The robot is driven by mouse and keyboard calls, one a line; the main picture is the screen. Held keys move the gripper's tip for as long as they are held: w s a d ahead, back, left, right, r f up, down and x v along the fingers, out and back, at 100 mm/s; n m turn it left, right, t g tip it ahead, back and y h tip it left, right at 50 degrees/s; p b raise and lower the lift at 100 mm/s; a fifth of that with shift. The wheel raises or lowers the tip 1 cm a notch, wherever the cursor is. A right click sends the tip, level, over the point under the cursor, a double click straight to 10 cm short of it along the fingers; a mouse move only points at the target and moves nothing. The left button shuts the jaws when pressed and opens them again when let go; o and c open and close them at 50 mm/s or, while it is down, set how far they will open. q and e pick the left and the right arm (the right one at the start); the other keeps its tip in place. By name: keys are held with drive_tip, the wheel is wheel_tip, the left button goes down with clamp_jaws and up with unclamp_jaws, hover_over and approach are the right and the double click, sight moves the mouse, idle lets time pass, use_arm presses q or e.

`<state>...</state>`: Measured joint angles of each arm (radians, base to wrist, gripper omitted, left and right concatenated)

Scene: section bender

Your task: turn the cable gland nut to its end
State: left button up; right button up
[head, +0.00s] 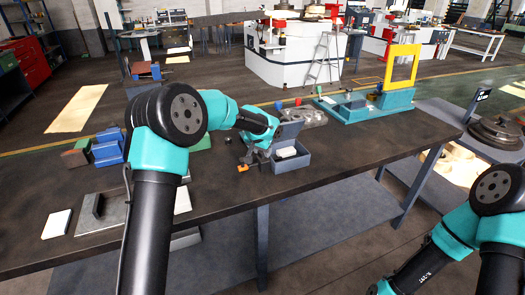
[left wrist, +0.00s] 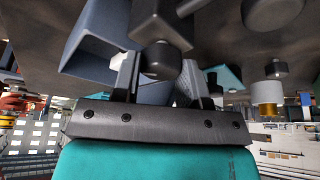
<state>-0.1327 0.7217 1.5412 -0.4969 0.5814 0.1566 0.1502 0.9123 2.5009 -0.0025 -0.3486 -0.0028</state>
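My left gripper (head: 254,158) points down beside a grey-blue box (head: 290,163) with a raised lid on the dark bench. In the left wrist view, the gripper's two fingers (left wrist: 160,75) stand on either side of a dark rounded nut-like part (left wrist: 161,58), which sits below a larger dark block. This is probably the cable gland nut. It nearly fills the gap between the fingers; I cannot tell whether they press on it. The gripper hides this part in the head view. My right gripper is out of view; only its arm shows at the lower right.
A small orange piece (head: 243,168) lies close to the left gripper. Blue blocks (head: 108,148) stand left, and a teal fixture with a yellow frame (head: 403,66) stands right. The bench front right is clear.

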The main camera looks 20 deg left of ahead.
use_arm(q)
drive_tip(key=c, duration=0.4)
drive_tip(key=shift+m+h, duration=0.3)
drive_tip(key=shift+m, duration=0.4)
drive_tip(key=o, duration=0.9)
drive_tip(key=v, duration=1.7)
drive_tip(key=shift+r, duration=0.2)
